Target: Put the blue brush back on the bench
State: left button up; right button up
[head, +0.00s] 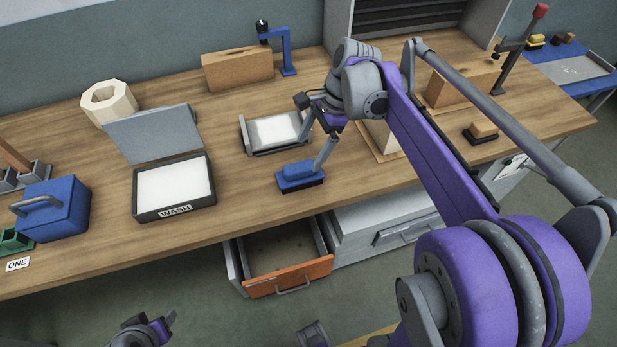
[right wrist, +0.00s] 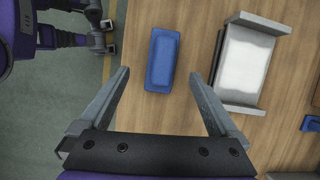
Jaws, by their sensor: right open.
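The blue brush (head: 299,176) lies on the wooden bench (head: 240,222) near its front edge, bristle side down. In the right wrist view the blue brush (right wrist: 163,60) lies flat on the bench, ahead of and between the fingers, apart from both. My right gripper (head: 320,135) is open and empty just above and behind the brush; its two spread fingers also show in the right wrist view (right wrist: 160,92). My left gripper (head: 160,328) is low in front of the bench at the bottom of the head view, its jaws too unclear to read.
A grey tray with a white pad (head: 275,132) stands just behind the brush. An open WASH box (head: 175,189) and a blue toolbox (head: 52,207) stand left. An open drawer (head: 288,277) juts out below the brush. A brown-topped brush (head: 484,130) is at right.

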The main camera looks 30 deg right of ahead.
jog(key=s+a+f+n+t+h, duration=0.2)
jog(key=s+a+f+n, duration=0.2)
jog(key=s+n, duration=0.3)
jog(key=s+a+f+n+t+h, duration=0.2)
jog(key=s+a+f+n, duration=0.3)
jog(key=s+n, duration=0.3)
jog(key=f+n, duration=0.1)
jog(key=n, duration=0.3)
jog(key=shift+a+f+n, duration=0.15)
jog(key=shift+f+n, duration=0.15)
jog(key=shift+n, duration=0.1)
pick_arm(q)
jog(key=shift+c, duration=0.3)
